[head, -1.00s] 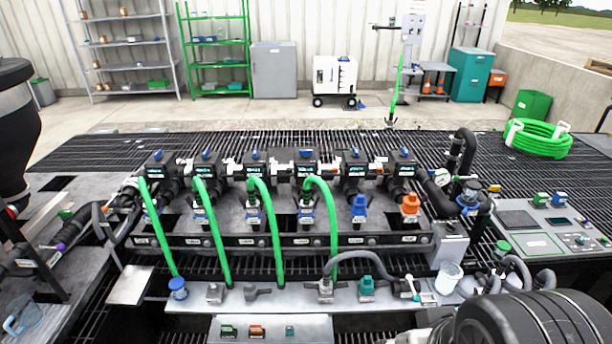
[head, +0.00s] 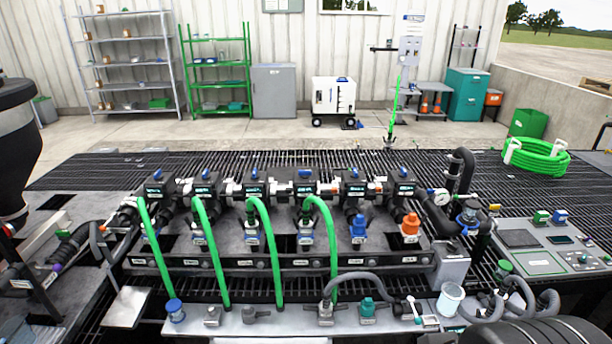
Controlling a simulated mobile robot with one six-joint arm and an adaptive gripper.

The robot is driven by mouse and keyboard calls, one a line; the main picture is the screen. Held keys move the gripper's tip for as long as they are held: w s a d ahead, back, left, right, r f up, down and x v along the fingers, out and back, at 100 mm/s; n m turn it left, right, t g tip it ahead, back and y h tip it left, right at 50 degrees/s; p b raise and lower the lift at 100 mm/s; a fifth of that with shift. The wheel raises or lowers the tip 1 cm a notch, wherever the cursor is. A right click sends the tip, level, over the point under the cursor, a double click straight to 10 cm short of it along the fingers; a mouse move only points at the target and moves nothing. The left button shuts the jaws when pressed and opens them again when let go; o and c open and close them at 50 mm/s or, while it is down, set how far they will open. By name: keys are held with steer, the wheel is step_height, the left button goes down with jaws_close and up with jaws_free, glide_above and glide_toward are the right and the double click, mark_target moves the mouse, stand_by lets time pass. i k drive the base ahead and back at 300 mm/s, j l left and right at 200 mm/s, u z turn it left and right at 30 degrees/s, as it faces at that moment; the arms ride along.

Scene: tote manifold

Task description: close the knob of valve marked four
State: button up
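A manifold of several black valves stands in a row across the middle of the head view. Each valve body has a small blue knob on top: the leftmost knob (head: 157,174), the fourth from the left (head: 305,173) and the rightmost (head: 403,172) all show. The labels on the valves and on the front rail (head: 280,263) are too small to read, so I cannot confirm which one is marked four. Whether any knob is open or closed cannot be told. My gripper is not in view.
Green hoses (head: 268,245) rise in front of the left valves. A blue coupling (head: 358,228) and an orange coupling (head: 410,226) sit at the right. A control panel (head: 540,265) stands on the right and a dark tank (head: 14,150) on the left.

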mark_target(304, 174)
steer(key=i+j+z, duration=0.2)
steer(key=i+j, duration=0.55)
steer(key=i+j+z, duration=0.2)
steer(key=i+j, duration=0.6)
steer(key=j, duration=0.1)
